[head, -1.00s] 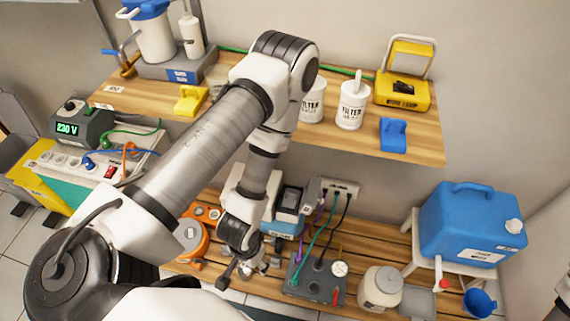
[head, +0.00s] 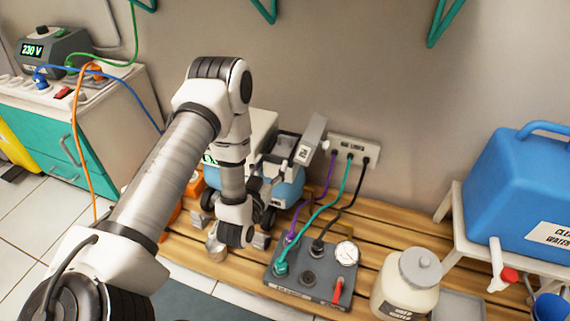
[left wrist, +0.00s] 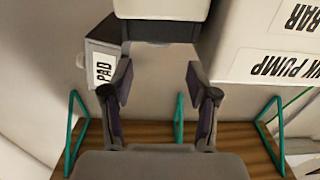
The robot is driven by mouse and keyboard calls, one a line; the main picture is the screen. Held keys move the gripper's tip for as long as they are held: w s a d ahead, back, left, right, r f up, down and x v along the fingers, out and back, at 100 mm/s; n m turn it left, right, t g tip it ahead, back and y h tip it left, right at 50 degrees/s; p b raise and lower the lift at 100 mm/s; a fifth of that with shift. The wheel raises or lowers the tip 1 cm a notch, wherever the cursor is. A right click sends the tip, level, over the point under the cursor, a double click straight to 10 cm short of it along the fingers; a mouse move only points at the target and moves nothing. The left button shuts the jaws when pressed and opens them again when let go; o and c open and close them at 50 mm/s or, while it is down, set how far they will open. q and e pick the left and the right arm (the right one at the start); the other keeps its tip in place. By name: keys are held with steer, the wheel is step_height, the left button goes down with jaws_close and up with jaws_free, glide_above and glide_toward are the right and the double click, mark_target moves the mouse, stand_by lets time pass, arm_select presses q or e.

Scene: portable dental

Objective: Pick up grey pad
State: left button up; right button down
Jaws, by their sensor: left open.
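The grey pad (head: 312,140) stands tilted near the wall above the low wooden bench, beside a small blue machine. In the left wrist view the grey pad (left wrist: 103,62), marked PAD, lies just left of the fingers, apart from their gap. My left gripper (left wrist: 160,80) is open, with nothing between its fingers. In the head view my left gripper (head: 256,190) is mostly hidden by its wrist, left of the pad. My right gripper is not in view.
A white pump housing (left wrist: 270,60) stands close on the right in the wrist view. A socket strip (head: 356,150), cables and a grey gauge box (head: 310,272) are right of my arm. A cream jar (head: 405,285) and blue water tank (head: 525,190) stand farther right.

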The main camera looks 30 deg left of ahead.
mark_target(285, 140)
arm_select(q)
steer(key=b+x, duration=0.4)
steer(key=x, duration=0.7)
steer(key=shift+w+r, duration=0.15)
steer(key=c, duration=0.7)
